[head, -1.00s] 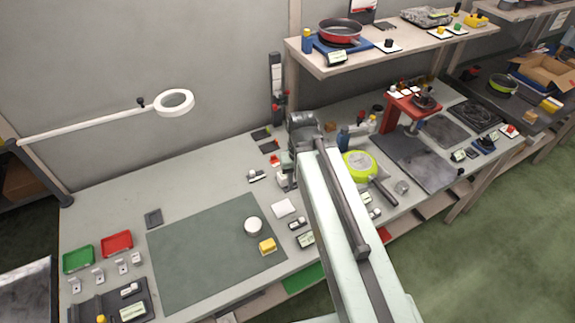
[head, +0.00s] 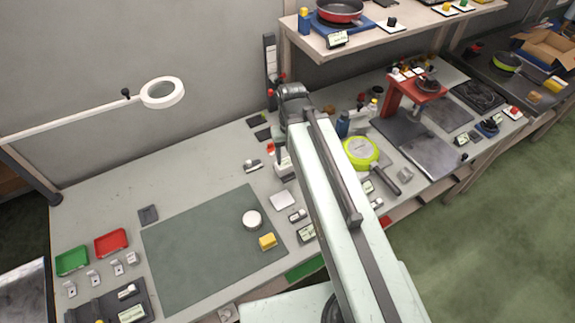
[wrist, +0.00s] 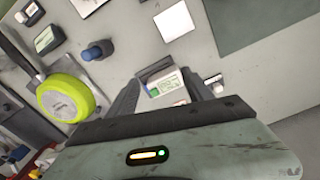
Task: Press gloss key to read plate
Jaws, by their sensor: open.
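A small white meter-like device with a lit label or display (wrist: 166,84) sits between my gripper's fingers in the wrist view. My gripper (wrist: 162,98) is open, one finger on each side of it; contact cannot be told. I cannot read the display or make out a separate key. In the head view a white device (head: 284,168) shows beside my arm's end, while the fingers are mostly hidden. A pale square plate (head: 283,200) lies on the bench nearer the camera; a pale square (wrist: 174,21) also shows in the wrist view.
A lime-green pan (head: 360,152) lies right of my arm. The bench behind the mat is mostly clear.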

